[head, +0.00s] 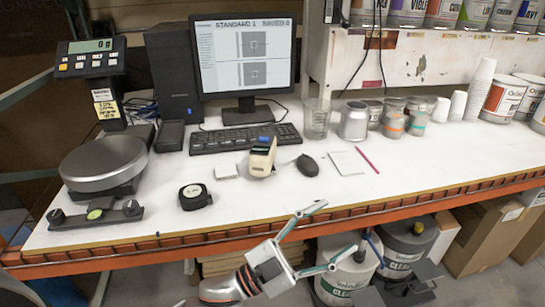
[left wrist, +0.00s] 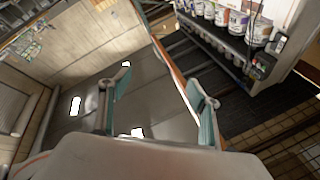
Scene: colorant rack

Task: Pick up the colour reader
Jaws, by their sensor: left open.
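The colour reader (head: 262,157), a small cream handheld device with a dark side and a blue patch on top, stands on the white bench in front of the keyboard. A small white square block (head: 227,171) lies to its left and a black mouse (head: 307,165) to its right. My left gripper (head: 329,236) is open and empty, in front of the bench's front edge, right of and nearer than the reader. Its two teal fingers also show spread apart in the left wrist view (left wrist: 162,88), with nothing between them. The reader is not recognisable there. My right gripper is not in view.
A black tape measure (head: 195,197) and a scale with a round metal pan (head: 104,162) stand left of the reader. A monitor (head: 243,57), keyboard (head: 246,139) and cups are behind. The orange front edge (head: 190,244) lies between gripper and benchtop. Bare bench lies before the reader.

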